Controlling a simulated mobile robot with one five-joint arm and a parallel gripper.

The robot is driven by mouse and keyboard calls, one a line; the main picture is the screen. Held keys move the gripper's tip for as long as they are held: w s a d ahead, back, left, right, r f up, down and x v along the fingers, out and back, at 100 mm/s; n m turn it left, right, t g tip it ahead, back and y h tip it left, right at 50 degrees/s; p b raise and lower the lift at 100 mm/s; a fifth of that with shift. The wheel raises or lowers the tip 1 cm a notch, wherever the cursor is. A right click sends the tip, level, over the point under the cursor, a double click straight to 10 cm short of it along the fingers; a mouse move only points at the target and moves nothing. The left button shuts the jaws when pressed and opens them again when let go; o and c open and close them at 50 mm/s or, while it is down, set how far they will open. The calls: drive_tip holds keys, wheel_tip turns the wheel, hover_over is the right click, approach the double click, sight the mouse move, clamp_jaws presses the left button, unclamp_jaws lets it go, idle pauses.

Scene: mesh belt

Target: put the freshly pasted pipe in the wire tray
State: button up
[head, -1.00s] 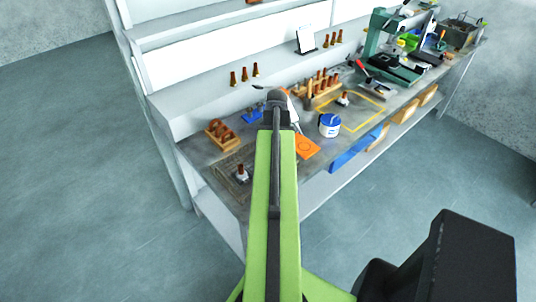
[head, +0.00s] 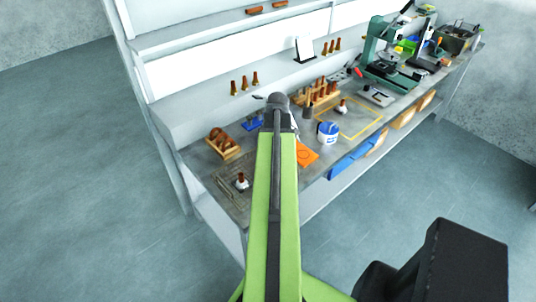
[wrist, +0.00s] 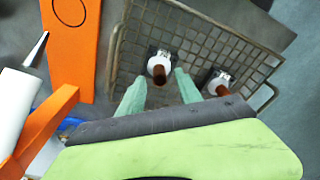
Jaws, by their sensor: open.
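The wire tray (wrist: 205,38) is a grey mesh tray below my gripper in the wrist view. It also shows at the near left end of the bench in the head view (head: 225,190). In the wrist view, two brown pipes with white fittings stand in it: one pipe (wrist: 157,72) lies between my open fingertips, another pipe (wrist: 219,88) is to the right. My gripper (wrist: 160,77) is open, its green fingers on either side of the first pipe with gaps visible. I cannot tell which pipe is freshly pasted. My arm hides the gripper in the head view.
An orange board (wrist: 75,40) lies left of the tray. A wooden rack (head: 224,143) stands behind the tray. A white and blue tub (head: 328,133) stands to the right, near another pipe (head: 342,106) inside a yellow outline. A green press (head: 385,55) stands farther right.

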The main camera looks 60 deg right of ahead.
wheel_tip(320, 180, up, 9)
drive_tip(key=s+p, duration=0.1)
drive_tip(key=p, duration=0.6)
drive_tip(key=shift+d, duration=0.15)
drive_tip(key=shift+f, duration=0.1)
drive_tip(key=w+a+m, duration=0.1)
drive_tip(key=w+a, duration=1.8)
drive_tip(key=a, duration=0.4)
drive_tip(key=w+a+m, duration=0.1)
drive_tip(key=w+a, duration=0.1)
drive_tip(key=a, duration=1.1)
drive_tip(key=w+a+m+g, duration=0.1)
drive_tip(key=a, duration=1.3)
drive_tip(key=shift+w+a, duration=0.2)
drive_tip(key=shift+w, duration=0.2)
drive_tip(key=shift+f, duration=0.1)
